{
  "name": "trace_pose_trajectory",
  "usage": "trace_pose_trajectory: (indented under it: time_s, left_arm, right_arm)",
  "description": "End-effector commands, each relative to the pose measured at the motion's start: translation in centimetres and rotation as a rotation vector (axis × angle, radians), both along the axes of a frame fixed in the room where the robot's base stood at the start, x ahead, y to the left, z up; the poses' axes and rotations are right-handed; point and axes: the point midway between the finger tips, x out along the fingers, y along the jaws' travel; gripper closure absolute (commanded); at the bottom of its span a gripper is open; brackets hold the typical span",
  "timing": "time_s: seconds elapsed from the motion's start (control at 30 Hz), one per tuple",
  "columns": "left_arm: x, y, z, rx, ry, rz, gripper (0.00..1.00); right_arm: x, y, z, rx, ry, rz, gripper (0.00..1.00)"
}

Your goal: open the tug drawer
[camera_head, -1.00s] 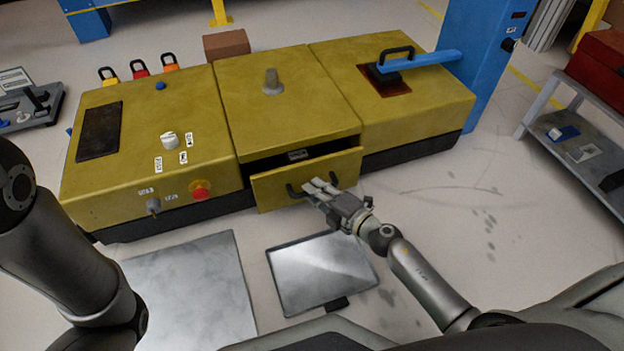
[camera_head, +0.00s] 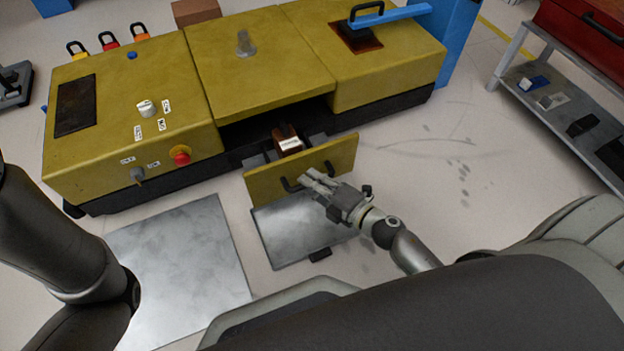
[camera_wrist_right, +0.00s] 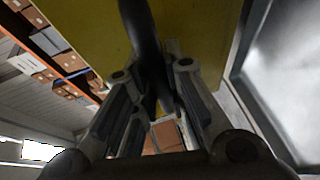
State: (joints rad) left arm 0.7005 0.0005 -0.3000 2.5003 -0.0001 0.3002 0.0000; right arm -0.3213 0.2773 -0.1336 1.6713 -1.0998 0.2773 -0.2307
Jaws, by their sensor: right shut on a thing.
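The tug drawer (camera_head: 340,160) is pulled out of the middle of the yellow tug body (camera_head: 205,80), with a clear gap behind its yellow front. A dark brown block with a white label (camera_head: 289,141) lies inside it. The drawer has a black bar handle on its front. My right gripper (camera_head: 306,180) is shut on this handle, and the right wrist view shows the dark bar (camera_wrist_right: 143,45) between its fingers. My left arm is at the left edge of the head view, but its gripper is out of view.
A grey metal plate (camera_head: 180,265) lies on the floor at left. A smaller plate (camera_head: 285,235) lies under the drawer front. A grey shelf cart (camera_head: 510,75) with a red box (camera_head: 585,30) stands at right. The floor between tug and cart is clear.

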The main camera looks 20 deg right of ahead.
Motion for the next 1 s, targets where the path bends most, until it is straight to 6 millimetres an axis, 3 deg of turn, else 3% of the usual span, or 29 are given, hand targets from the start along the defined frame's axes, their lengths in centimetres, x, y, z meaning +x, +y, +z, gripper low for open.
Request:
trace_pose_trajectory:
  time_s: [0.1, 0.13, 0.3, 0.67, 1.0]
  left_arm:
    - [0.0, 0.0, 0.0, 0.0, 0.0, 0.0, 0.48]
    - [0.0, 0.0, 0.0, 0.0, 0.0, 0.0, 0.48]
    - [0.0, 0.0, 0.0, 0.0, 0.0, 0.0, 0.48]
    - [0.2, 0.0, 0.0, -0.002, 0.006, -0.001, 0.48]
    - [0.1, 0.0, 0.0, 0.0, 0.002, 0.0, 0.48]
  right_arm:
    - [0.0, -0.1, -0.1, -0.001, 0.002, -0.001, 1.0]
    - [0.0, -0.1, -0.1, -0.001, 0.002, -0.002, 0.83]
    - [0.0, 0.0, 0.0, -0.001, 0.001, -0.001, 0.65]
    - [-0.4, -0.2, 0.0, 0.0, 0.001, -0.001, 0.65]
    - [-5.7, -2.6, 1.0, 0.001, 0.005, -0.001, 0.65]
